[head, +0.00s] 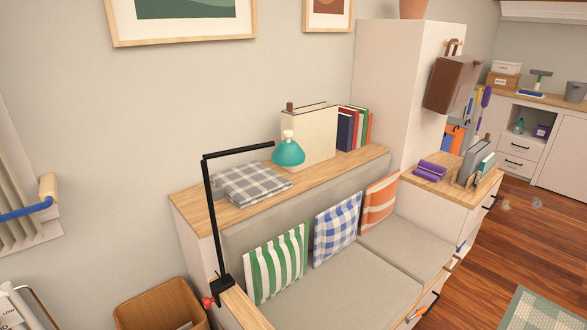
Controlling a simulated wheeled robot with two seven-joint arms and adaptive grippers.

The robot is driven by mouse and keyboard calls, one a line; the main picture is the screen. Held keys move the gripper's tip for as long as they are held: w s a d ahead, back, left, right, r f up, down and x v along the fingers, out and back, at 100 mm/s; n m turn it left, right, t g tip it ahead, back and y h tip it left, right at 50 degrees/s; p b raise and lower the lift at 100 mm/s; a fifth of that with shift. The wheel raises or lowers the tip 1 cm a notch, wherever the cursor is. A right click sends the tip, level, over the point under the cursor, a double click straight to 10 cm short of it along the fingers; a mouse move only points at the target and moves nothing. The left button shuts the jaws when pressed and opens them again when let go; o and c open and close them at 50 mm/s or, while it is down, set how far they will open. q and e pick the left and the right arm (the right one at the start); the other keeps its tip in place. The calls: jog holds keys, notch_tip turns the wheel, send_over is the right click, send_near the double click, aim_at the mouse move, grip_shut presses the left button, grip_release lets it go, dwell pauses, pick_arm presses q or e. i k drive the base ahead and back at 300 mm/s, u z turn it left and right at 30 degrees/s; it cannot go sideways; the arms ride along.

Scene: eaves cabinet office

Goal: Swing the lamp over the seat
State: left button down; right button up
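The lamp has a thin black upright (213,220) and a black horizontal arm (238,151). Its base, with a red knob (208,301), is fixed at the left end of the bench. The arm points right, over the wooden shelf behind the seat. A teal shade (288,153) with a cream top shows at the arm's end, above the shelf and in front of a pale box file. The seat (345,285) is a grey cushioned bench, with no part of the lamp's shade over it. Neither of my grippers is in view.
Green-striped (277,262), blue-checked (338,228) and orange-striped (380,203) pillows lean on the backrest. A folded grey checked cloth (252,183) and books (354,129) lie along the shelf (205,207). Wooden floor (520,245) is open at right.

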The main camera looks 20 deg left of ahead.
aim_at(288, 153)
jog(key=z, duration=1.9)
jog(key=k, duration=0.5)
jog(key=u, duration=1.5)
